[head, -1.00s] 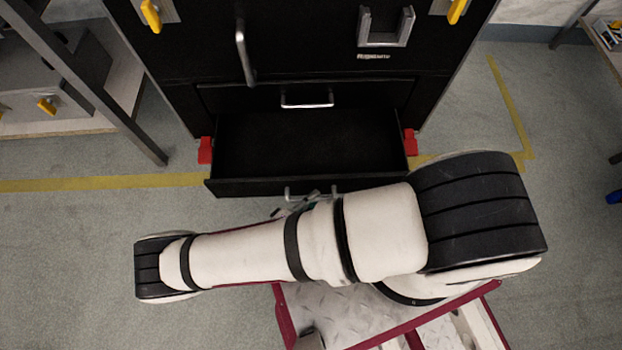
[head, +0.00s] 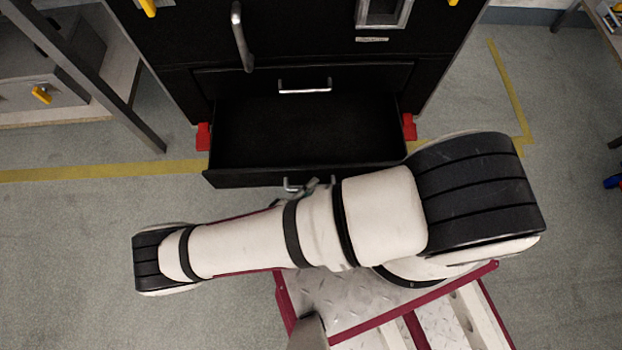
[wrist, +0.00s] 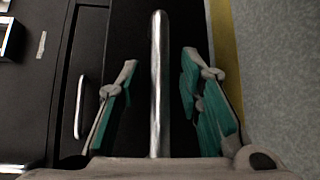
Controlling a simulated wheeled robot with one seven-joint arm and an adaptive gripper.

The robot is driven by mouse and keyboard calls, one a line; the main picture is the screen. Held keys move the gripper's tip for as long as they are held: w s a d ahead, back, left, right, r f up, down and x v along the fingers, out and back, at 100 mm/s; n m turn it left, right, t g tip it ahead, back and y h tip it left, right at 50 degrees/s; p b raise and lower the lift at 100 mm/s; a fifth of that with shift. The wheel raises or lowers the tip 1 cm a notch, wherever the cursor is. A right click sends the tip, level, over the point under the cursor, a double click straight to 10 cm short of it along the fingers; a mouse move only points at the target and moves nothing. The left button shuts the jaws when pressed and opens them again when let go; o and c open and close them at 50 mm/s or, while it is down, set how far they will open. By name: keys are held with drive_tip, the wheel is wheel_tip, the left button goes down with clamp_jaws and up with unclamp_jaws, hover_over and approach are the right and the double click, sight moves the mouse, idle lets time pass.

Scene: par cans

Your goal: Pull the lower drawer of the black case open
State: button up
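The black case (head: 300,50) stands ahead of me. Its lower drawer (head: 220,179) is pulled out, and its empty dark inside shows from above. The drawer's metal handle (head: 291,186) is partly hidden by my arm in the head view. In the wrist view the handle (wrist: 159,85) runs as an upright bar between the fingers of my gripper (wrist: 159,62). The teal-padded fingers are apart, one on each side of the bar, with a visible gap on both sides. In the head view my gripper is mostly hidden behind my arm.
A closed upper drawer with its own handle (head: 305,87) sits above the open one. Red blocks (head: 204,136) are at the case's lower corners. A metal-legged table (head: 105,85) stands at left. Grey floor with yellow tape (head: 100,172) is clear on both sides.

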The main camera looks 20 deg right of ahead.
drive_tip(key=v, duration=1.1)
drive_tip(key=shift+s+a, duration=0.2)
drive_tip(key=shift+a, duration=0.15)
